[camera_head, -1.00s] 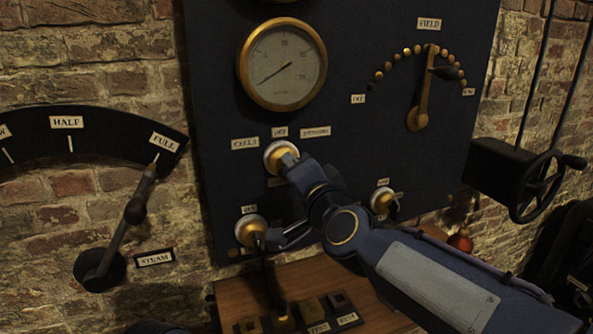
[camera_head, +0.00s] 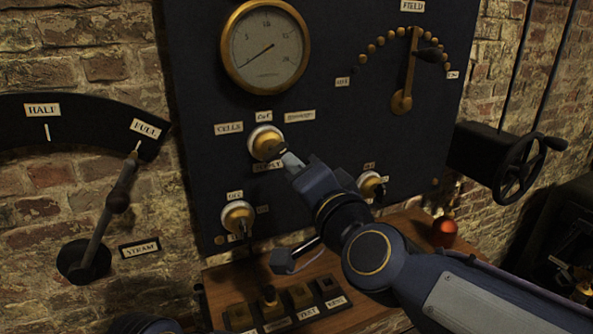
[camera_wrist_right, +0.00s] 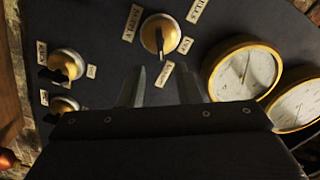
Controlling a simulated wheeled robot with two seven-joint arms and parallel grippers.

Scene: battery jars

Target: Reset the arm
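My right gripper (camera_head: 292,161) is just below and to the right of the upper brass selector knob (camera_head: 266,143) on the dark panel. In the right wrist view its two fingers (camera_wrist_right: 160,88) stand apart with nothing between them. The same knob (camera_wrist_right: 159,36) shows beyond the fingertips there, with a visible gap. Labels including CELLS and CUT surround it. My left gripper is not in view.
The panel (camera_head: 340,125) carries a gauge (camera_head: 265,47), a field lever (camera_head: 408,75) and two lower knobs (camera_head: 237,218) (camera_head: 371,186). A steam lever (camera_head: 105,215) is at left, a handwheel (camera_head: 522,174) at right. A wooden shelf (camera_head: 225,280) with switches lies below.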

